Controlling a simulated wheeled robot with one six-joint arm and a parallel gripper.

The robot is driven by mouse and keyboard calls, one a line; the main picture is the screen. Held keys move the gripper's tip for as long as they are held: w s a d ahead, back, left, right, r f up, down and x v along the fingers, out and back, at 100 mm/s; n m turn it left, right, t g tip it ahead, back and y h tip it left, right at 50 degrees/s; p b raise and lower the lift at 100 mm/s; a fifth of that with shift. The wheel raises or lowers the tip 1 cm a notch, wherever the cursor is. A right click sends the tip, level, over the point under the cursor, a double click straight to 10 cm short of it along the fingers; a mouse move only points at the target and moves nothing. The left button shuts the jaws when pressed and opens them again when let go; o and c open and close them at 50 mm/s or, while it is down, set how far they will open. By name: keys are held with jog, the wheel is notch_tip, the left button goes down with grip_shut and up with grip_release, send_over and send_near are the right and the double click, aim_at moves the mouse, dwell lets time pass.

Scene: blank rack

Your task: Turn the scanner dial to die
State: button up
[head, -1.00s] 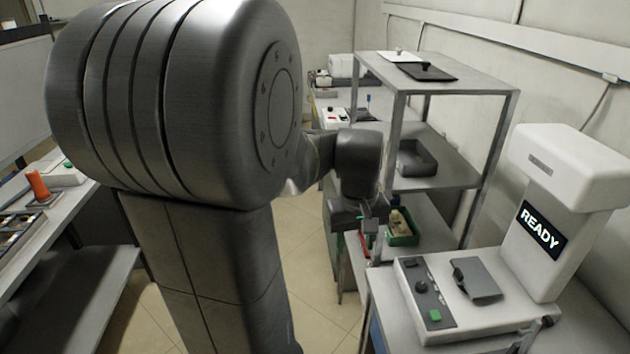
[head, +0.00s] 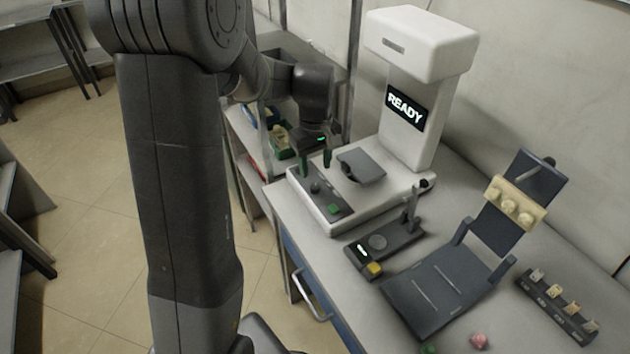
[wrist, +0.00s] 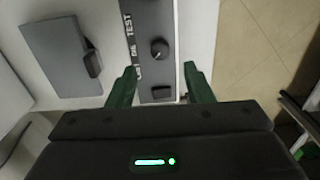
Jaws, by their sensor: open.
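The white scanner (head: 412,95) stands on the bench with its screen (head: 406,107) reading READY. Its dark control panel carries the round black dial (head: 315,187), which also shows in the wrist view (wrist: 159,48). Labels beside the dial read TEST and DIE, with a third partly hidden by a finger. A small pale mark shows on the dial's lower left, but I cannot tell surely which label it points at. My gripper (head: 316,160) is open and empty above the panel. In the wrist view its green fingers (wrist: 160,84) lie either side of the panel, short of the dial.
A green button (head: 334,209) sits on the same panel. A grey flap (head: 361,167) lies beside it. A small device with a yellow button (head: 374,269), a dark tilted stand (head: 452,285) and a rack of pale pieces (head: 556,305) occupy the bench nearer me.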

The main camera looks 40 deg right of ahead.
aim_at(315, 186)
notch_tip(315, 186, down, 6)
jog(key=shift+f, duration=0.2)
jog(key=shift+c, duration=0.2)
jog(key=c, duration=1)
